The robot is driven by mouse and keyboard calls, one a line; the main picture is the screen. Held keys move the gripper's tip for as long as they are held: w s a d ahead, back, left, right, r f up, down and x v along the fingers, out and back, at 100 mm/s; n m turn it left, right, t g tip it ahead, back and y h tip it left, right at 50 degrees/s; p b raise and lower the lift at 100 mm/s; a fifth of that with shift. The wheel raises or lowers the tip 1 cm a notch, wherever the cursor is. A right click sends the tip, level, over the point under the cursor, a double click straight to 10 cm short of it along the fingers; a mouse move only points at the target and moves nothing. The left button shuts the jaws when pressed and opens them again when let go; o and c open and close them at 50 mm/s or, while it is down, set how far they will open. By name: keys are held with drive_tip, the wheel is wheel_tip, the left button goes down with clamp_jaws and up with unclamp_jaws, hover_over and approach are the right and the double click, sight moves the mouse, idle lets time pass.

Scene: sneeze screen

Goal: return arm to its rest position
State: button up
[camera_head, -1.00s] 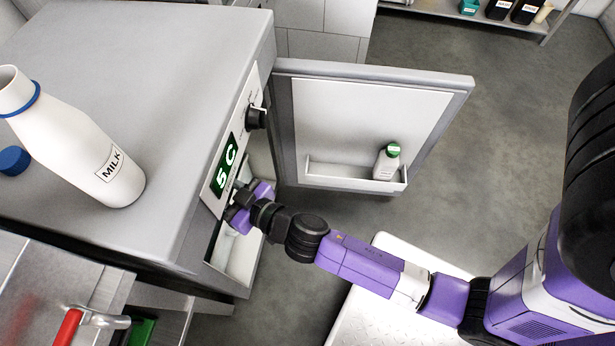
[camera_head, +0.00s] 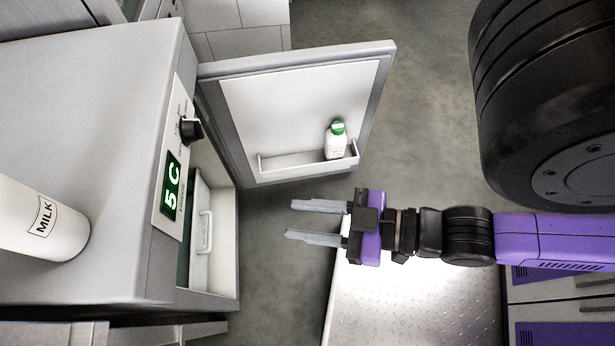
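My gripper (camera_head: 303,222) is in the middle of the head view, outside the fridge and to the right of its opening. Its two grey fingers point left and stand apart, with nothing between them. My purple and black arm stretches from it to the right edge, with a large black joint at the upper right. The gripper touches nothing that I can see.
The fridge (camera_head: 130,80) stands at left with its door (camera_head: 300,100) open. A green-capped bottle (camera_head: 336,142) is in the door shelf. A milk bottle (camera_head: 40,222) is on top. Grey floor (camera_head: 430,110) is clear beyond the door.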

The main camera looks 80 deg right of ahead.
drive_tip(key=shift+s+r, duration=0.25)
drive_tip(key=shift+r, duration=0.05)
wheel_tip(320, 180, up, 16)
drive_tip(key=p, duration=1.5)
drive_tip(key=shift+f+p, duration=0.25)
drive_tip(key=shift+p, duration=0.05)
